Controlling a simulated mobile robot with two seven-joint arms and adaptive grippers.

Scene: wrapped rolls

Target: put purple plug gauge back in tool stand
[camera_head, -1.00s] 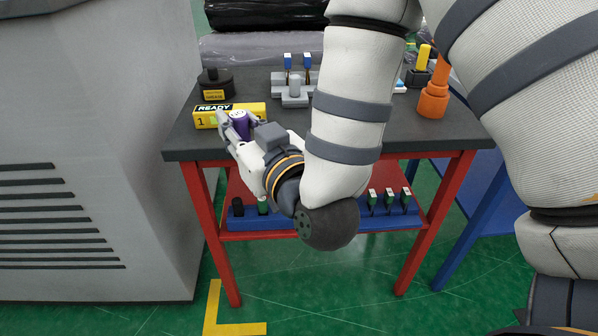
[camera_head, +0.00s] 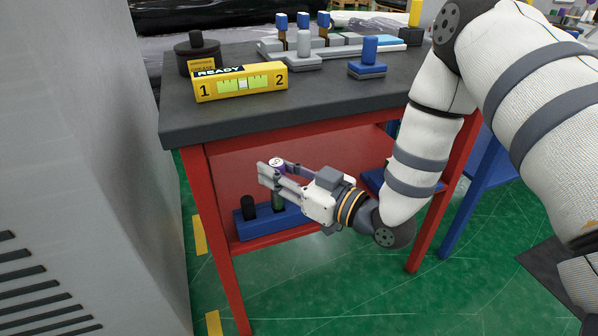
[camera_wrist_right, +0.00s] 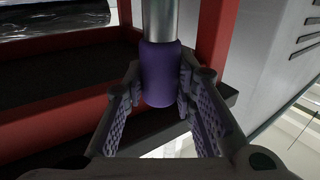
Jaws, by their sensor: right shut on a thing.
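The purple plug gauge (camera_head: 277,168) is between the fingers of my right gripper (camera_head: 272,172), in front of the red table. In the right wrist view, the fingers (camera_wrist_right: 160,100) are shut on the gauge's purple handle (camera_wrist_right: 158,75), and a bare metal cylinder extends from it. The blue tool stand (camera_head: 252,228) is on the lower shelf, below the gripper. A black peg (camera_head: 249,208) stands at its left end, and a green piece shows just below the gripper. My arm and gripper hide part of the stand. My left gripper is not in view.
The dark tabletop (camera_head: 320,100) holds a yellow READY level box (camera_head: 240,82), a black grease pot (camera_head: 200,57), a blue block (camera_head: 367,68) and a grey fixture (camera_head: 300,50). A red front leg (camera_head: 215,235) and a grey cabinet (camera_head: 95,170) are at left.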

